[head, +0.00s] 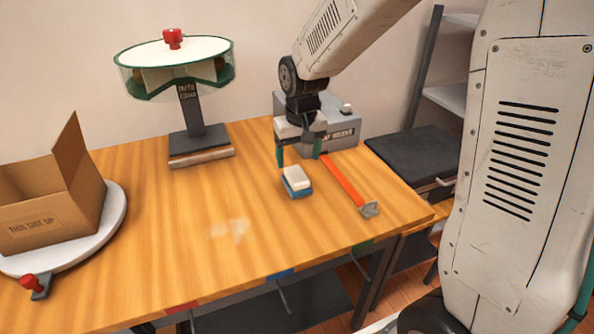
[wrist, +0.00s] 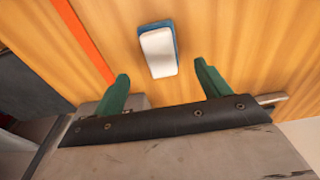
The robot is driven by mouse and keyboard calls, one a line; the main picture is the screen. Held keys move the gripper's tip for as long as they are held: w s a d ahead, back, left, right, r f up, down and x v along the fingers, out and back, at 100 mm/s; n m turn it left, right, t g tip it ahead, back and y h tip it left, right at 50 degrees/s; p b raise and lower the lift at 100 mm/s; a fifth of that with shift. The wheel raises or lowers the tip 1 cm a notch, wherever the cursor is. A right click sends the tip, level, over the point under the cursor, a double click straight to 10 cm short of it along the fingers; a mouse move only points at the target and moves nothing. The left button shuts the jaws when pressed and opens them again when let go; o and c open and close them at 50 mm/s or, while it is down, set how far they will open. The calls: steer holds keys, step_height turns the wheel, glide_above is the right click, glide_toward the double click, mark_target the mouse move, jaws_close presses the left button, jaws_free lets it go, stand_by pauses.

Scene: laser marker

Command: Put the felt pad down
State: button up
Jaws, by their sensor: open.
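The felt pad (head: 297,181), a small block with a white top and a blue lower part, lies on the wooden table (head: 200,215) right of the middle. It also shows in the wrist view (wrist: 158,53), just beyond the fingertips. My gripper (head: 299,158) has two green fingers and is above and behind the pad in the head view. In the wrist view my gripper (wrist: 162,72) is open, with nothing between its fingers. The pad is apart from both fingers.
A grey machine (head: 340,133) stands behind my gripper. A green-rimmed carousel (head: 180,70) stands at the back. An open cardboard box (head: 50,215) sits on a white turntable (head: 115,215) at left. The table's middle is clear.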

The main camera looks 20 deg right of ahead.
mark_target(300, 178)
step_height(300, 178, up, 2)
steer(key=shift+s+r, duration=0.1)
steer(key=shift+r, duration=0.15)
steer(key=s+d+r, duration=0.1)
steer(key=s+r, duration=0.2)
steer(key=s, duration=0.6)
steer(key=s+d+r, duration=0.1)
steer(key=s+r, duration=0.2)
steer(key=s, duration=0.7)
steer(key=s+d+r, duration=0.1)
steer(key=s+r, duration=0.2)
steer(key=s, duration=0.6)
steer(key=shift+s+r, duration=0.15)
steer(key=shift+s, duration=0.25)
